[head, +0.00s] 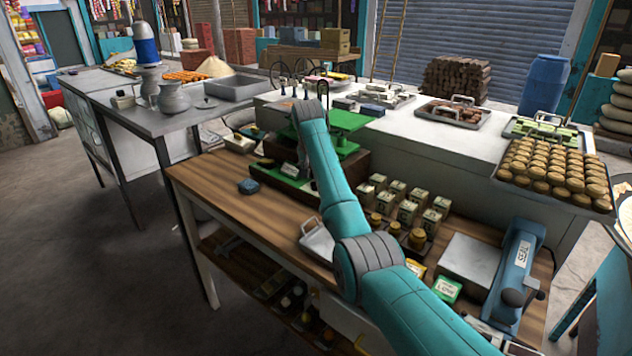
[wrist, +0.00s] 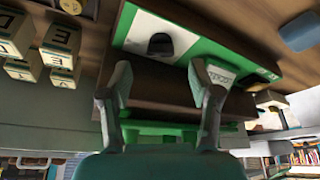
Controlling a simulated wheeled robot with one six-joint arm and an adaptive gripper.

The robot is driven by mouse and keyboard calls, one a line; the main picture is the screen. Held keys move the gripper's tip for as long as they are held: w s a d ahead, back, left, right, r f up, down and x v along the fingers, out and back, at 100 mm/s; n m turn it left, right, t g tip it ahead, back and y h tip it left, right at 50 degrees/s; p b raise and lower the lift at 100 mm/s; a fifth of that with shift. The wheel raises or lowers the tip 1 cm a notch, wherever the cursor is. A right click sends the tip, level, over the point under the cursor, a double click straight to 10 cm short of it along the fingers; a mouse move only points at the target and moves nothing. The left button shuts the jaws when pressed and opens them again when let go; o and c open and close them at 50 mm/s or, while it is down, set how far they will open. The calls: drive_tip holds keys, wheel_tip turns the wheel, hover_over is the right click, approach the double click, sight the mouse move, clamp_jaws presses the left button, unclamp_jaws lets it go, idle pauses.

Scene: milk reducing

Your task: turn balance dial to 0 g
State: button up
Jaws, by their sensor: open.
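The green balance scale (head: 347,122) stands on the wooden bench, partly hidden behind my arm in the head view. In the wrist view its green front panel (wrist: 140,37) carries a pale plate with a small dark knob (wrist: 160,45), which looks like the balance dial. A second pale label (wrist: 222,76) lies to the right, partly behind a finger. My gripper (wrist: 160,85) is open and empty, its two fingers pointing toward the panel with the knob between their lines. The knob looks apart from both fingers. The dial's reading is too small to tell.
Several labelled boxes (head: 407,211) and small brass weights (head: 417,238) stand right of the scale. A dark blue block (head: 249,186) lies at the left of the bench. A blue sealer (head: 517,272) stands at the right. Bare wood (head: 240,215) lies at the front left.

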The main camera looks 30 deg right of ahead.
drive_tip(key=shift+x, duration=2.4)
drive_tip(key=c, duration=1.1)
